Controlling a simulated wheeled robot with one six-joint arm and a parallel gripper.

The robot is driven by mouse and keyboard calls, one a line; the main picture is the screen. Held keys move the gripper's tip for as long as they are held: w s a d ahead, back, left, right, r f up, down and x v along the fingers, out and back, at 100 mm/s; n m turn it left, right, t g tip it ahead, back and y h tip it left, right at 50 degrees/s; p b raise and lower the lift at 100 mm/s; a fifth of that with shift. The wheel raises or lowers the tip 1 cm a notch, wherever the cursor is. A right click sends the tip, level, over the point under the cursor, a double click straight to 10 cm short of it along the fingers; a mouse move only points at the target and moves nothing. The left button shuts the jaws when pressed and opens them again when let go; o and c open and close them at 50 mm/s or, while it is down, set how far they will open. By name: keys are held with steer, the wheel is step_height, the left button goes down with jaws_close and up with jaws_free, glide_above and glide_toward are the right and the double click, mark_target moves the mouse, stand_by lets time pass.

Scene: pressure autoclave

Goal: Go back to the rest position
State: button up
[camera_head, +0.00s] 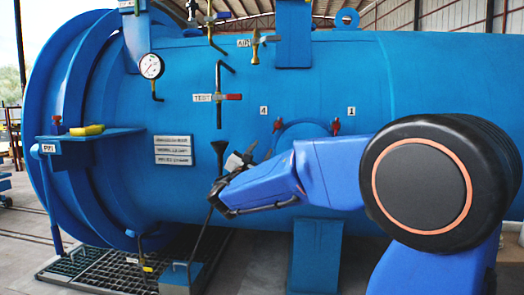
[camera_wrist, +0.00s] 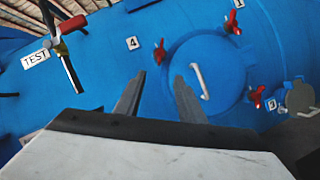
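My gripper (camera_head: 228,178) is in front of the blue autoclave (camera_head: 330,85) in the head view, at the end of my blue arm. In the wrist view my gripper (camera_wrist: 155,90) shows two grey fingers spread apart with nothing between them. Beyond the fingers is a round blue hatch (camera_wrist: 208,72) with a white handle (camera_wrist: 201,82). Red clamps labelled 4 (camera_wrist: 160,51), 1 (camera_wrist: 233,23) and 3 (camera_wrist: 256,97) sit around the hatch. In the head view my arm covers much of the hatch.
A TEST valve with a red lever (camera_head: 228,97) and a black funnel (camera_head: 219,150) are near my gripper. A pressure gauge (camera_head: 151,66) is at upper left. A blue shelf (camera_head: 100,135) holds a yellow item (camera_head: 87,130). A floor grate (camera_head: 95,270) lies below.

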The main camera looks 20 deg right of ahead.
stand_by(0.3)
steer(key=s+d+f+m+g+y, duration=0.1)
steer(key=s+d+f+m+g, duration=0.25)
steer(key=s+f, duration=0.35)
steer(key=s+d+f+m+g+y, duration=0.2)
steer(key=s+f+m+g, duration=0.15)
steer(key=s, duration=0.45)
steer(key=s+d+f+m+g+y, duration=0.1)
steer(key=s+d+f+m+g, duration=0.25)
steer(key=s+f, duration=0.35)
steer(key=s+a+f+m+y, duration=1)
steer(key=s+a+f, duration=0.4)
steer(key=s+a, duration=0.4)
steer(key=shift+s+a+f+y, duration=0.2)
steer(key=shift+s+f+y, duration=0.25)
steer(key=shift+y, duration=0.35)
